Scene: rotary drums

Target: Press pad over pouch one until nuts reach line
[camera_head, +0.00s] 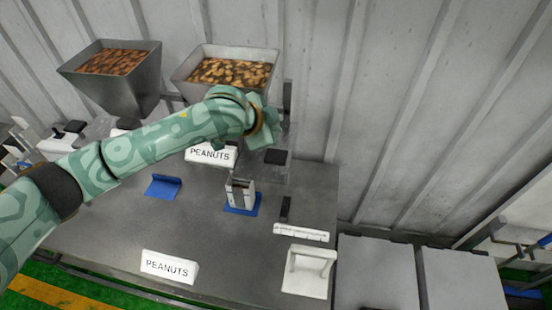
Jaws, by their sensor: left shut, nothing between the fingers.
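My left arm reaches across from the left, and its gripper (262,142) is shut and empty below the right hopper. A black pad (276,157) sits just right of and below the gripper; I cannot tell whether they touch. A small grey-white upright pouch or container (240,190) stands on a blue mat (241,209) in the middle of the table, apart from the gripper. Its fill line and contents are too small to make out. The right hopper (228,70) holds nuts. My right gripper is not in view.
A second hopper (113,70) of darker nuts stands at the left. Two "PEANUTS" signs (169,267) (211,155), an empty blue holder (163,187), a white scale-like strip (301,232) and a white tray (308,272) are on the dark table (110,228).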

